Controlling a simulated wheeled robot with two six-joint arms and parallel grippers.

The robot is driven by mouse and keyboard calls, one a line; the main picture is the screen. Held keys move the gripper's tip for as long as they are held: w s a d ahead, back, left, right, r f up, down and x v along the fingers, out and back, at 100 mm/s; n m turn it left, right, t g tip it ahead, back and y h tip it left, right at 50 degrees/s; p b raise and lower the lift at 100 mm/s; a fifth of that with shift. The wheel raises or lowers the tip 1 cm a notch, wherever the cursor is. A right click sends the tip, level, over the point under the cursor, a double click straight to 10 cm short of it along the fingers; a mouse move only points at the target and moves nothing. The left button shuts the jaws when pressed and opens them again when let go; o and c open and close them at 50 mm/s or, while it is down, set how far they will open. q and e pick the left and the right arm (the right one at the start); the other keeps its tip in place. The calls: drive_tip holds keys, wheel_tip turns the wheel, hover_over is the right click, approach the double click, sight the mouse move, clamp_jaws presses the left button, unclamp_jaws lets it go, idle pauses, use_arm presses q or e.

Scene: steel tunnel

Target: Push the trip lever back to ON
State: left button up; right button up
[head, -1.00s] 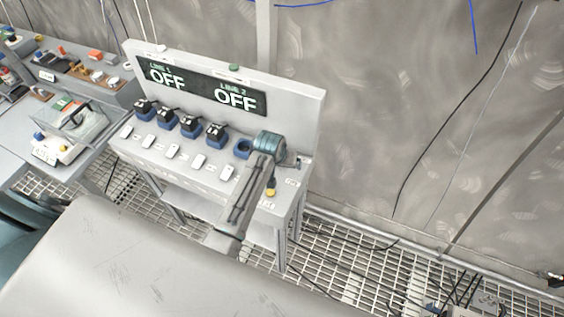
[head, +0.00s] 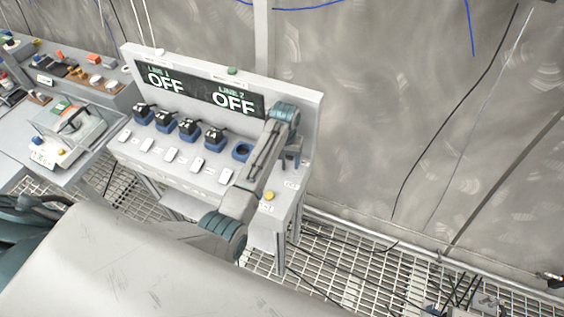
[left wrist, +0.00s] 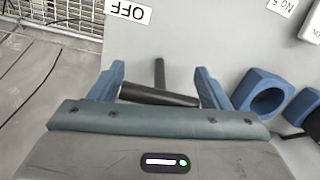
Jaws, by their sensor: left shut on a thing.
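My left gripper (head: 292,160) reaches down over the right end of the grey panel bench (head: 180,185). In the left wrist view, the gripper's two blue fingers (left wrist: 162,90) are shut on the ends of a dark crossbar, the handle of the trip lever (left wrist: 160,98). Its dark stem runs from the bar towards the grey panel. A white OFF label (left wrist: 128,11) lies close to it, upside down in this view. In the head view the lever is hidden by my gripper and wrist. The display board (head: 200,92) reads OFF for line 1 and line 2. My right gripper is not seen.
Several blue sockets with black numbered tops, such as this one (head: 213,138), stand left of my gripper, beside an empty blue socket (head: 242,151). White switches (head: 198,165) line the front. A yellow button (head: 269,196) is near the front right corner. Another workbench (head: 60,150) stands left.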

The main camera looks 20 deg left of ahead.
use_arm(q)
drive_tip(key=shift+w+g, duration=0.1)
drive_tip(key=shift+g, duration=0.2)
drive_tip(key=o, duration=1.3)
